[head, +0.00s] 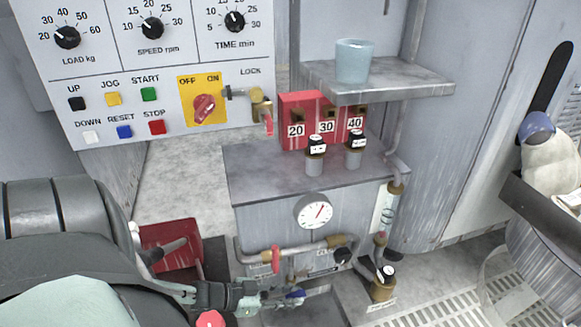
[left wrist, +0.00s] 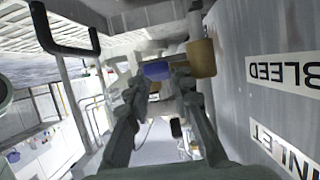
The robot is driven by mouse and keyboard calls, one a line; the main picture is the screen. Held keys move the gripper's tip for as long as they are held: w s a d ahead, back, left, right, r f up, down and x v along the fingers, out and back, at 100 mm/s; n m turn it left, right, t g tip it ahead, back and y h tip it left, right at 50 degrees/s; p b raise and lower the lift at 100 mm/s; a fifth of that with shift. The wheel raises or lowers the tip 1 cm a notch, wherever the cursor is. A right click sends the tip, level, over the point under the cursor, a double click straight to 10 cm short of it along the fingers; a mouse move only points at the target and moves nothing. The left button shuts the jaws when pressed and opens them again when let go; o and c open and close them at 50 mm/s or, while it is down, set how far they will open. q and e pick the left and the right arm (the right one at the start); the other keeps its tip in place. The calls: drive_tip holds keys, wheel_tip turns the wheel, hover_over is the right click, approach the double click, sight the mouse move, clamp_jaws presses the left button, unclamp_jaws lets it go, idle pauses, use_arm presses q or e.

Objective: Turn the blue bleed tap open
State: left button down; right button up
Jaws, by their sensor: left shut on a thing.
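The blue bleed tap (head: 296,294) sits low on the front of the grey cabinet, below the pipework. My left gripper (head: 272,298) reaches it from the left. In the left wrist view the blue handle (left wrist: 157,70) lies between the fingertips of my left gripper (left wrist: 153,84), beside a brass valve body (left wrist: 201,58). The gripper is shut on the handle, and the fingers hide part of it. A BLEED label (left wrist: 285,72) is on the panel to the right. My right gripper is not in view.
A red-handled valve (head: 276,259) and a pipe run just above the gripper, under a round gauge (head: 314,211). A brass fitting (head: 383,287) stands to the right. A red bin (head: 172,243) is at the left. An INLET label (left wrist: 283,150) is beside BLEED.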

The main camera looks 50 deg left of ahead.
use_arm(q)
drive_tip(key=shift+a+f+t+h, duration=0.1)
drive_tip(key=shift+f+t+h, duration=0.2)
drive_tip(key=shift+t, duration=0.3)
drive_tip(key=t+h, duration=0.1)
drive_tip(key=t, duration=0.2)
drive_tip(key=shift+a+f+h, duration=0.1)
drive_tip(key=shift+a+h, duration=0.05)
drive_tip(key=shift+h, duration=0.15)
drive_tip(key=shift+s+t, duration=0.1)
drive_tip(key=shift+t, duration=0.2)
drive_tip(key=c, duration=1.6)
unclamp_jaws()
drive_tip(key=shift+s, duration=0.1)
drive_tip(key=v, duration=0.7)
drive_tip(key=shift+s, duration=0.15)
